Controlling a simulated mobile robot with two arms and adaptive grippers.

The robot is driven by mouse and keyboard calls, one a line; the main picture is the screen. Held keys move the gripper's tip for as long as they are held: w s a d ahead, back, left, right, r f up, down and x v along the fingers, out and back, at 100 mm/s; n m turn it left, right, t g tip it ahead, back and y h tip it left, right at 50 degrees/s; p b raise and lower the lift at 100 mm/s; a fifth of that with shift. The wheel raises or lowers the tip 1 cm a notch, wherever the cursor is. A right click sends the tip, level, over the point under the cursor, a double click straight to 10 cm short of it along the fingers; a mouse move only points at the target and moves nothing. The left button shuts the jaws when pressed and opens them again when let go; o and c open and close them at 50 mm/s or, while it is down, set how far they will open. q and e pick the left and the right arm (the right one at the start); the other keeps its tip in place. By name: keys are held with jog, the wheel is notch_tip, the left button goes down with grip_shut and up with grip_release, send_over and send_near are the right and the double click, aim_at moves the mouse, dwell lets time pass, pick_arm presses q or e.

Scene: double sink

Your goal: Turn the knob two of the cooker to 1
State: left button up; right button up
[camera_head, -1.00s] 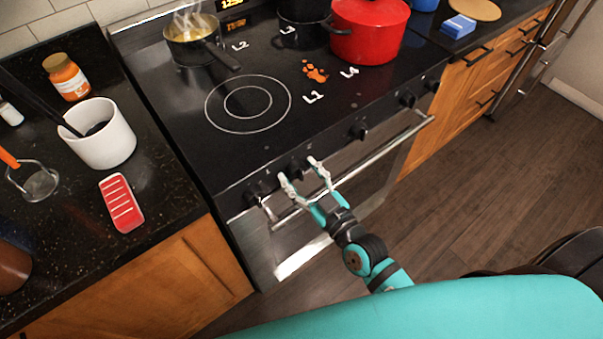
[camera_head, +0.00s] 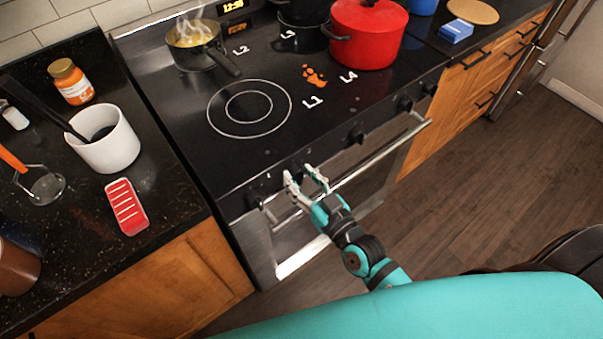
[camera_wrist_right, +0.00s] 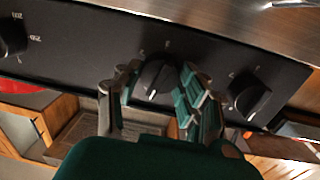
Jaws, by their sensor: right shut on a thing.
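The cooker (camera_head: 185,125) has a row of black knobs on its front panel. My right gripper (camera_head: 299,173) is at the second knob from the left, which its fingers mostly hide in the head view. In the right wrist view my right gripper (camera_wrist_right: 160,95) has its fingers on either side of this black knob (camera_wrist_right: 156,76), shut on it. The knob's white mark points toward the bottom of that picture. The leftmost knob (camera_head: 256,198) is beside the gripper and shows in the wrist view as the right-hand knob (camera_wrist_right: 248,96). My left gripper is out of view.
The oven handle (camera_head: 375,160) runs just below the knobs. A third knob (camera_head: 356,136) is further right. A steaming pan (camera_head: 195,50) and a red pot (camera_head: 365,35) stand on the cooktop. The floor in front is free.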

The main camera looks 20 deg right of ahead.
jog(key=m+p, duration=0.2)
jog(key=m, duration=0.2)
jog(key=shift+r, duration=0.15)
jog(key=shift+m+g+p, duration=0.3)
jog(key=shift+m+p, duration=0.2)
jog(key=shift+m, duration=1.6)
jog(key=shift+d, duration=0.1)
jog(key=o, duration=1.2)
jog(key=v, duration=1.2)
jog(key=shift+d, duration=0.1)
jog(key=shift+w, duration=0.1)
